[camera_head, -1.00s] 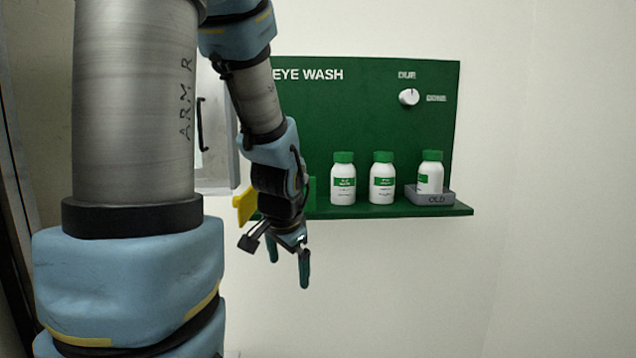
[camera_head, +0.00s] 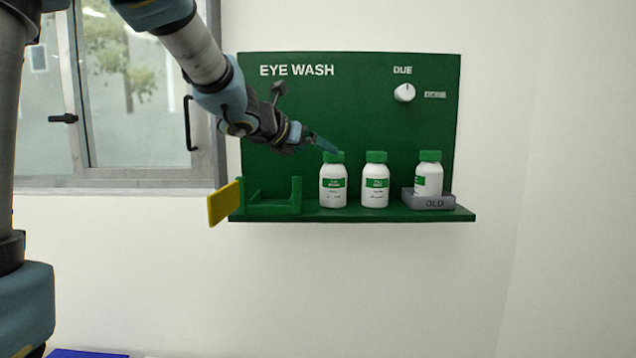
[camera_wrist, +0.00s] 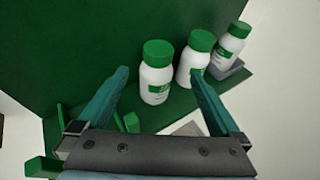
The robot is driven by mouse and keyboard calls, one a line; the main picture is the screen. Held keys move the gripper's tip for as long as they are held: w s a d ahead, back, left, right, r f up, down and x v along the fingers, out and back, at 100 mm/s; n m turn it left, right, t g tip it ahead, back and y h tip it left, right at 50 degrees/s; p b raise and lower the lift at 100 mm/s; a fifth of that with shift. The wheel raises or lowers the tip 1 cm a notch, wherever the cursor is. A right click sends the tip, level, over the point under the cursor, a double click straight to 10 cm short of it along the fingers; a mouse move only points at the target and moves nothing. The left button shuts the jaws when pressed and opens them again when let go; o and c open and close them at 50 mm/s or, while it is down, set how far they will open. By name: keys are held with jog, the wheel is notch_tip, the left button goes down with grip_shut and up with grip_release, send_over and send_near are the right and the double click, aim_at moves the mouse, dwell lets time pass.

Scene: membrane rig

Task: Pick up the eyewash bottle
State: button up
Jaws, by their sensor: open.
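Three white bottles with green caps and green labels stand on the green shelf of the eye wash board. The left bottle (camera_head: 333,187) and the middle bottle (camera_head: 375,187) stand on the bare shelf. The right bottle (camera_head: 428,178) sits in a grey tray marked OLD (camera_head: 420,203). My gripper (camera_head: 328,146) is at the cap of the left bottle in the head view. In the wrist view my gripper (camera_wrist: 160,83) is open and empty. There the left bottle (camera_wrist: 156,80) shows between the fingertips and the middle bottle (camera_wrist: 190,70) is close to the right finger. I cannot tell whether anything touches.
An empty green holder (camera_head: 272,203) with a yellow flap (camera_head: 224,203) is at the shelf's left end. A white knob (camera_head: 404,92) under the word DUE is on the board (camera_head: 350,110). A window (camera_head: 120,110) is at the left. The space before the shelf is clear.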

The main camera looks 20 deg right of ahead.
aim_at(328, 155)
jog(key=x, duration=0.5)
jog(key=shift+w+d+p, duration=0.1)
jog(key=shift+w+p, duration=0.05)
jog(key=shift+p, duration=0.15)
jog(key=shift+p+x, duration=1)
jog(key=shift+x, duration=1.7)
jog(key=shift+w, duration=0.1)
grip_shut()
